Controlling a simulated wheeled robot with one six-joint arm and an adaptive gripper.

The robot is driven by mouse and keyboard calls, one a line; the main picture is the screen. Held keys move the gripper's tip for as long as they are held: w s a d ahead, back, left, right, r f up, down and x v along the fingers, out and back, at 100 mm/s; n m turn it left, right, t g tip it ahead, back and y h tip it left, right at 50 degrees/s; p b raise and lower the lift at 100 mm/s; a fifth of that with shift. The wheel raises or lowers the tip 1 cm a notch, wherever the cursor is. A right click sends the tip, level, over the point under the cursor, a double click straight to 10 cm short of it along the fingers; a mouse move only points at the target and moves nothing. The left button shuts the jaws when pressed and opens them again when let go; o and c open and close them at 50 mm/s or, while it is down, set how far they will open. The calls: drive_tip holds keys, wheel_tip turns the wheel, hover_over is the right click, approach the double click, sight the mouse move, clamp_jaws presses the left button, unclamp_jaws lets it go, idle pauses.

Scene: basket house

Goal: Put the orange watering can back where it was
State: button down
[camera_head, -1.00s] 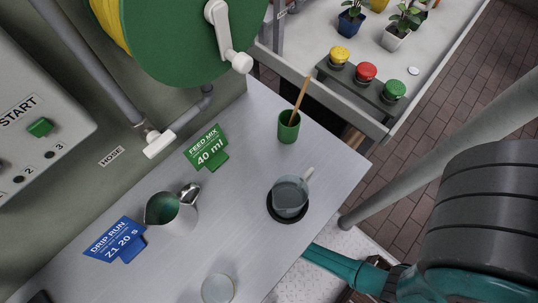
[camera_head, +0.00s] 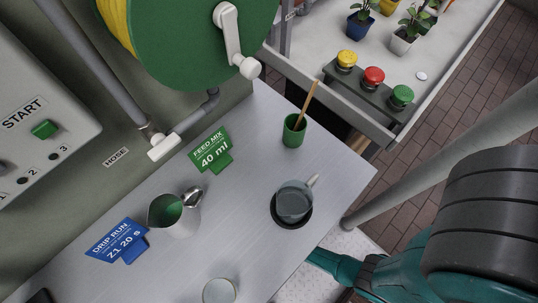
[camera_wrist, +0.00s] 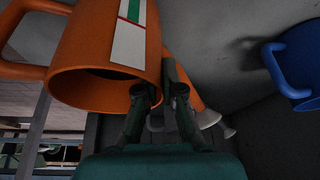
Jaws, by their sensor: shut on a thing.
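The orange watering can (camera_wrist: 82,65) fills the left and upper middle of the wrist view. It has an open rim, a handle loop at the left and a white label with a green stripe. My gripper (camera_wrist: 160,92) is shut on the can's wall near the rim. An orange piece shows behind the fingers, with pale flared ends beside it; I cannot tell whether it belongs to the same can. The can is out of the head view, as is my gripper; only part of my arm shows there at the lower right. What lies under the can is hidden.
In the wrist view, a blue handled vessel (camera_wrist: 297,60) is at the right, apart from the can, near a grey surface. In the head view, a metal bench (camera_head: 235,225) holds a steel pitcher (camera_head: 180,222), a glass jug (camera_head: 293,203) and a green cup (camera_head: 293,136).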

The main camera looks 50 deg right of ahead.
drive_tip(key=shift+w, duration=0.1)
drive_tip(key=c, duration=1.3)
unclamp_jaws()
drive_tip(key=v, duration=1.2)
